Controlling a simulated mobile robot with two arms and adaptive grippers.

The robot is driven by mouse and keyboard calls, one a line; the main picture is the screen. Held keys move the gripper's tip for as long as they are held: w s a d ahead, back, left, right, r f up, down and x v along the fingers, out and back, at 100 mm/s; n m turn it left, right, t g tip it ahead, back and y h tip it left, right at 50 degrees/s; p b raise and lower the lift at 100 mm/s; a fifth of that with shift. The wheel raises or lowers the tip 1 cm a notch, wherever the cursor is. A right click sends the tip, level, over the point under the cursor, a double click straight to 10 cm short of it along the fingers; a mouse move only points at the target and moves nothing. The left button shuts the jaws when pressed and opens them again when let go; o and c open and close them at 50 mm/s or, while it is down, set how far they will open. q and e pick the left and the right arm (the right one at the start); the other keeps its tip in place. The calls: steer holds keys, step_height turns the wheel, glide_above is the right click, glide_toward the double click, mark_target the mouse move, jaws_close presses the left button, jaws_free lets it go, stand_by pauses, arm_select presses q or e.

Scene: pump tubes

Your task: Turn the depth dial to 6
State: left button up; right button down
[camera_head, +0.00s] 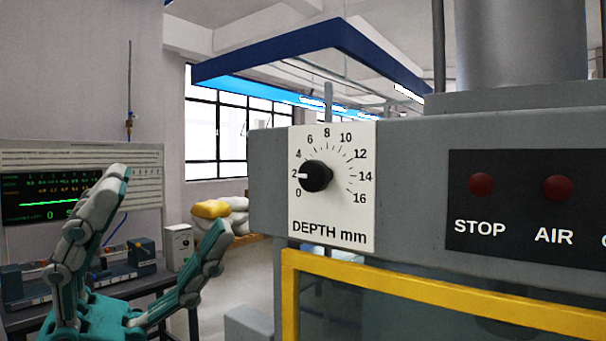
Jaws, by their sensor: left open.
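The depth dial is a black round knob (316,176) on a white scale plate (334,222) marked 0 to 16 and "DEPTH mm". The plate is on the front of a grey machine. The knob's white pointer line faces left, at about the 2 mark. My left gripper (174,196) is at the lower left, grey and teal, with its fingers spread wide and nothing between them. It is to the left of the dial and apart from it. My right gripper is not in view.
A dark panel (520,235) with red STOP (481,184) and AIR (557,188) buttons is right of the dial. A yellow-framed guard (430,290) runs below. A bench with a screen (30,200) stands behind my left gripper. Yellow and white sacks (212,209) lie farther back.

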arm_select(q)
steer(key=s+d+m+g+y, duration=0.4)
steer(key=s+m+g, duration=0.1)
steer(key=m, duration=0.1)
steer(key=n+t+y, duration=0.5)
steer(key=t+y, duration=1)
steer(key=t, duration=0.5)
glide_toward(310, 173)
steer(key=p+x, duration=0.6)
steer(key=x, duration=0.3)
steer(key=shift+s, duration=0.1)
